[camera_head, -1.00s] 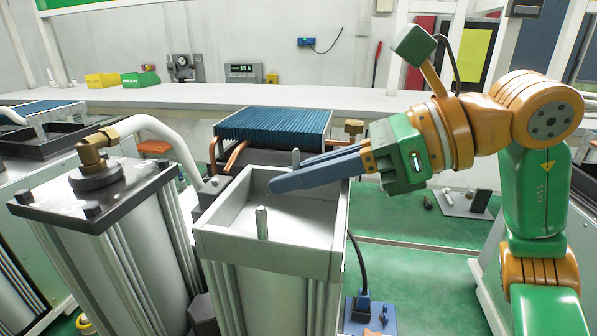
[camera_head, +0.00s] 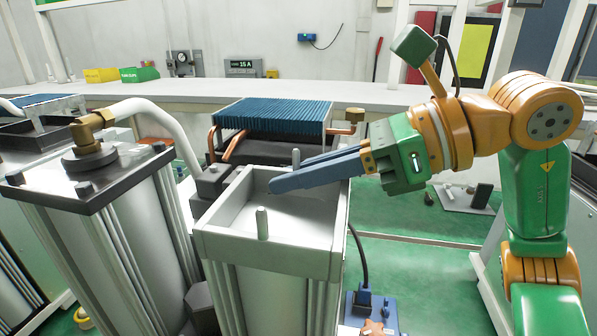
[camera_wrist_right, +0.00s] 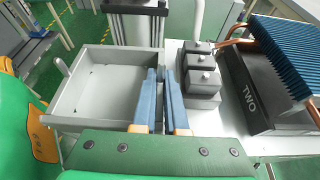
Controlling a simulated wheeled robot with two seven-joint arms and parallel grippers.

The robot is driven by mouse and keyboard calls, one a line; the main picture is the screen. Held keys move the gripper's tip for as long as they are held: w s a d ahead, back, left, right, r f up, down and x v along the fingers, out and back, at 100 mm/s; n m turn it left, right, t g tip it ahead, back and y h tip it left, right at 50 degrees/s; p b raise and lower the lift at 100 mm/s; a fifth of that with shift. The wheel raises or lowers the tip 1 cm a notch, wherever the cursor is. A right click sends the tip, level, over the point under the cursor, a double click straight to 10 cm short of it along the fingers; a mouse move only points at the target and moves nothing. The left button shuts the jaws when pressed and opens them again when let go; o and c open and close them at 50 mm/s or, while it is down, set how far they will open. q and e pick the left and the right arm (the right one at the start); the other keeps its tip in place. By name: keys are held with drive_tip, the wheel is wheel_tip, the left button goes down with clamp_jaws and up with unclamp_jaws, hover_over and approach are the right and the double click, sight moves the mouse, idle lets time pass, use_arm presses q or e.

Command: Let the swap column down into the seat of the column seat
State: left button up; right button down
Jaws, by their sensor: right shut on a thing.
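The swap column (camera_head: 265,265) appears to be the tall grey column with an open square tray top, in the middle of the head view. A short upright pin stands on its front rim and another on its back rim. My right gripper (camera_head: 272,182) reaches in from the right, its blue fingers closed at the far rim by the back pin; the exact contact is hidden. The wrist view shows the tray (camera_wrist_right: 100,85) left of the fingers (camera_wrist_right: 161,75). The column seat cannot be made out; the column's foot is out of frame. My left gripper is not in view.
A dark-capped column (camera_head: 90,188) with a brass elbow and white hose stands close on the left. A blue-finned unit (camera_head: 275,118) on a black box is behind. A blue device with a cable (camera_head: 370,312) sits low at right. Green floor (camera_head: 420,270) is open beyond.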

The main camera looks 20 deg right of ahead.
drive_tip(key=shift+f, duration=0.2)
drive_tip(key=c, duration=0.9)
unclamp_jaws()
drive_tip(key=shift+s+r, duration=0.1)
drive_tip(key=v, duration=0.7)
drive_tip(key=shift+s+b, duration=0.1)
drive_tip(key=shift+b, duration=0.25)
drive_tip(key=shift+a, duration=0.1)
